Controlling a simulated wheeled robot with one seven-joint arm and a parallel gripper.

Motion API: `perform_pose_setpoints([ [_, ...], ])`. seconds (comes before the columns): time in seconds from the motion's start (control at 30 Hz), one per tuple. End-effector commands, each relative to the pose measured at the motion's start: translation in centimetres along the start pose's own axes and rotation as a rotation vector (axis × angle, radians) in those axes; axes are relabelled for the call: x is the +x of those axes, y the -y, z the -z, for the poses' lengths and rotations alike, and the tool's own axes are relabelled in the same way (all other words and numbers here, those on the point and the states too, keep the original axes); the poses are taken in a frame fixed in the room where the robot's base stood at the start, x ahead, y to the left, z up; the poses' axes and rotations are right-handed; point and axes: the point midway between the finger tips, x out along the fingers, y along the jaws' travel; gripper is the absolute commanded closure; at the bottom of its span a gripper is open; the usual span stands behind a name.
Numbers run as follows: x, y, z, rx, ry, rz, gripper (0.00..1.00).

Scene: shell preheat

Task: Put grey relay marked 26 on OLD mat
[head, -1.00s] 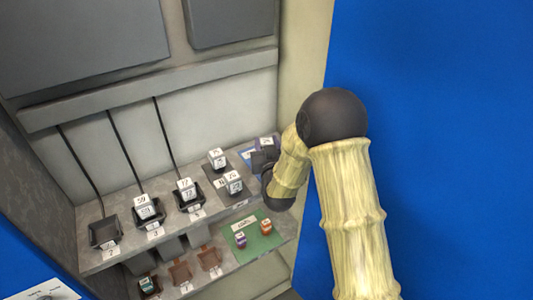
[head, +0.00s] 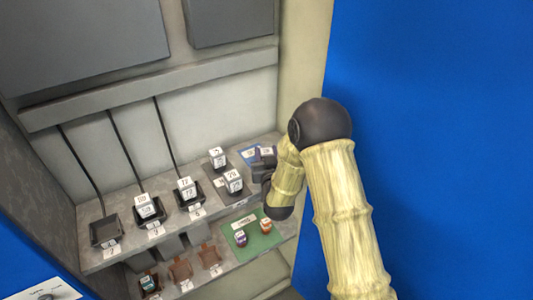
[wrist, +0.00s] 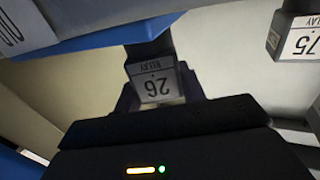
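The grey relay marked 26 (wrist: 155,84) sits between the dark fingers of my gripper (wrist: 158,98) in the wrist view, its label upside down in the picture. In the head view my gripper (head: 262,168) is at the right end of the upper shelf, with the held relay (head: 267,152) showing at its top. I cannot tell whether the relay touches the mat.
Two grey relays (head: 217,158) (head: 233,182) stand on a dark mat left of my gripper; one shows as 75 (wrist: 299,42) in the wrist view. Dark sockets, two with relays, line the upper shelf (head: 125,220). A green mat (head: 262,239) with two small items lies below.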

Motion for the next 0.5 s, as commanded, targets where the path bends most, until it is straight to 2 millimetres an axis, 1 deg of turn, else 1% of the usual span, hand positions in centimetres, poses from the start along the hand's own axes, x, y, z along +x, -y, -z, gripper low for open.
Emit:
perform_pose_setpoints([
  [0.03, -0.01, 0.00, -0.03, 0.000, 0.000, 0.000, 0.52],
  [0.1, -0.01, 0.00, -0.02, 0.000, 0.000, 0.000, 0.39],
  [0.37, -0.01, -0.01, 0.01, 0.000, 0.000, 0.000, 0.38],
  [0.5, -0.01, -0.01, 0.36, 0.000, 0.000, 0.000, 0.38],
])
